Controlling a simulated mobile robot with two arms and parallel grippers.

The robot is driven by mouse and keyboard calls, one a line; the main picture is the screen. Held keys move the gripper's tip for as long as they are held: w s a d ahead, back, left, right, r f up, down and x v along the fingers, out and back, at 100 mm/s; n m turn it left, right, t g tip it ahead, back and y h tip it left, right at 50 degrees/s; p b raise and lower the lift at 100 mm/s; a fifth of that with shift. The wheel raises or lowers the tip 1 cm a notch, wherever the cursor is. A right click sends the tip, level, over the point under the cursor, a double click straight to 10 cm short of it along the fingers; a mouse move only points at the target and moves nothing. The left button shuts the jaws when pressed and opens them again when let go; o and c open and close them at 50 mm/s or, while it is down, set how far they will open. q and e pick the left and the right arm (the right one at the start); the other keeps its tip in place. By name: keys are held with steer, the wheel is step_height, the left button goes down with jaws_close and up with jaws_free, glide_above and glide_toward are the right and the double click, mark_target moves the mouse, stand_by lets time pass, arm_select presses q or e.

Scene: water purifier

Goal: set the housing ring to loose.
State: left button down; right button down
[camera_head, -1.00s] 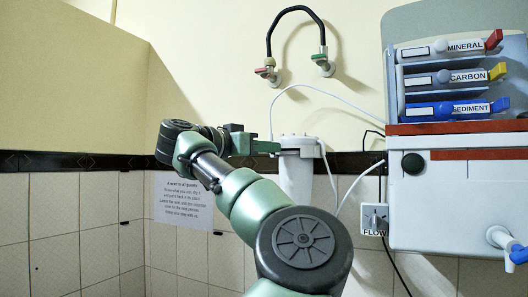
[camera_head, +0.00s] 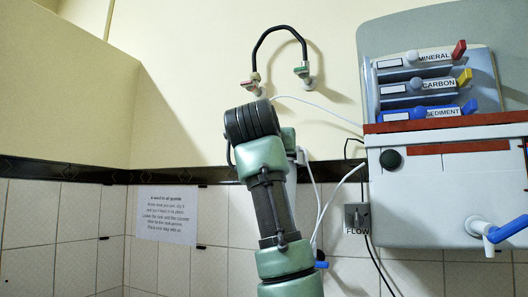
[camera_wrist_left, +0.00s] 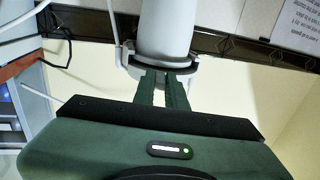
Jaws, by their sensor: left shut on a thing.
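The white filter housing (camera_wrist_left: 168,28) shows in the left wrist view as a cylinder, upside down in the picture. I cannot read the ring's setting. My right gripper is in neither view.
A purifier cabinet (camera_head: 440,205) with mineral, carbon and sediment cartridges is at the right. The FLOW valve (camera_head: 357,217) is on the wall left of it. A black looped pipe (camera_head: 280,32) is above my arm. A paper notice (camera_head: 167,215) hangs at the left.

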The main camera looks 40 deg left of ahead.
arm_select(q)
steer(key=shift+w+d+r+n+g+y+p, duration=0.1)
steer(key=shift+w+d+n+g+y+p, duration=0.2)
steer(key=shift+d+n+g+y+p, duration=0.25)
steer(key=shift+w+d+n+g+y+p, duration=0.25)
steer(key=shift+n+y, duration=0.2)
steer(key=shift+y, duration=0.3)
steer(key=c, duration=1.5)
jaws_free()
steer(key=shift+o, duration=0.3)
steer(key=shift+w, duration=0.1)
